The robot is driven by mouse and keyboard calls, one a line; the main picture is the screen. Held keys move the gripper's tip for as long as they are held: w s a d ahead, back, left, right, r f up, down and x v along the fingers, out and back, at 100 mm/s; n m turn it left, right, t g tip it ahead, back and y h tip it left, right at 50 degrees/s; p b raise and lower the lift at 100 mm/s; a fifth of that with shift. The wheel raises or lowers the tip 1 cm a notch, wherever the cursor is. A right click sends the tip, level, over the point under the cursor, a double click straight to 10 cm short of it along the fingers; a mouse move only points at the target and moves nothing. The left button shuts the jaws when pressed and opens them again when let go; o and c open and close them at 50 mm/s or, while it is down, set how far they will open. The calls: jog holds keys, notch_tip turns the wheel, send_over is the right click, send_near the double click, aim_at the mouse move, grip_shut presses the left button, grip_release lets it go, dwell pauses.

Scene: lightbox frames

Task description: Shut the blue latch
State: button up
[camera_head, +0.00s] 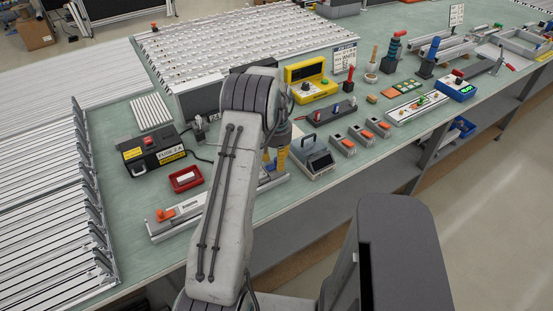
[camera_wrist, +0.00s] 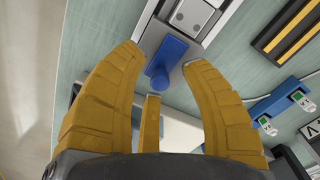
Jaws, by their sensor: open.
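The blue latch (camera_wrist: 169,52) shows in the wrist view as a short blue lever with a round knob at its lower end. It lies against the edge of a grey metal rail (camera_wrist: 222,22) and is angled toward my gripper. My gripper (camera_wrist: 164,57) is open, its yellow fingers on either side of the latch. I cannot tell whether a finger touches it. In the head view my gripper (camera_head: 277,160) points down at the bench behind my arm. The latch is mostly hidden there by the arm and fingers.
On the green bench (camera_head: 130,205), a black fuse box (camera_head: 152,152) and red tray (camera_head: 186,178) stand left of my arm. A grey box with a handle (camera_head: 312,157) stands close right of my gripper. Several switches and levers lie farther right. The front edge is near.

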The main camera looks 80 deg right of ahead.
jog(key=shift+f, duration=0.2)
grip_shut()
dwell(0.4)
